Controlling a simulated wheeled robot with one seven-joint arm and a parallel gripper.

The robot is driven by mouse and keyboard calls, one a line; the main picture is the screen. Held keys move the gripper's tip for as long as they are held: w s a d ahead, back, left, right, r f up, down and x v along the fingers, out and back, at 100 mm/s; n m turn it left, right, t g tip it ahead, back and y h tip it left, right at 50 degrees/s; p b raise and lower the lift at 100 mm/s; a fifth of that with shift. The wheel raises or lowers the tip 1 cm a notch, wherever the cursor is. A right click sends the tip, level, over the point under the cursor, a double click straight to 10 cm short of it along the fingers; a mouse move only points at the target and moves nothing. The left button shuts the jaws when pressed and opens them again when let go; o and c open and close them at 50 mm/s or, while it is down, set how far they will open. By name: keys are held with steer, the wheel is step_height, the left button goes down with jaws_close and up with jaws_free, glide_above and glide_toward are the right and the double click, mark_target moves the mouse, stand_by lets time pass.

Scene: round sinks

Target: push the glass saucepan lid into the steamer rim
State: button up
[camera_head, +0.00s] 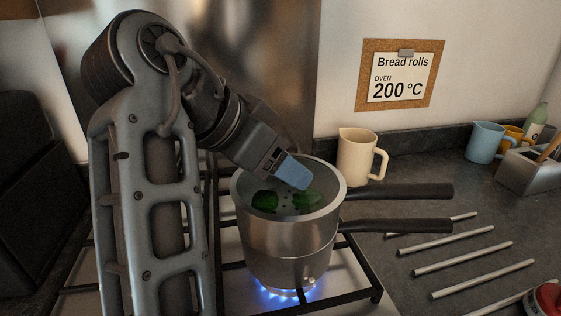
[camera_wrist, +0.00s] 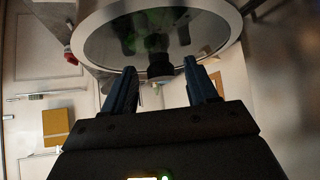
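The steamer (camera_head: 285,237) stands on the saucepan (camera_head: 288,273) over a lit burner in the head view. Dark green vegetables (camera_head: 308,200) show inside its rim. The glass saucepan lid (camera_wrist: 105,45), with a metal edge and a black knob (camera_wrist: 160,68), fills the top of the wrist view; green shows through the glass. In the head view it appears to lie at the steamer's top, but its exact seating cannot be told. My gripper (camera_head: 297,180) reaches down over it from the upper left. In the wrist view its fingers (camera_wrist: 160,75) are apart, with the knob between or just beyond the tips.
Two black handles (camera_head: 400,190) stick out to the right. A cream jug (camera_head: 358,157) stands close behind the steamer. Metal rods (camera_head: 465,257) lie on the counter at right. Blue (camera_head: 485,142) and yellow mugs and a grey holder (camera_head: 530,172) stand at the back right.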

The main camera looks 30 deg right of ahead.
steer(key=shift+b+v, duration=0.4)
steer(key=shift+v, duration=3.45)
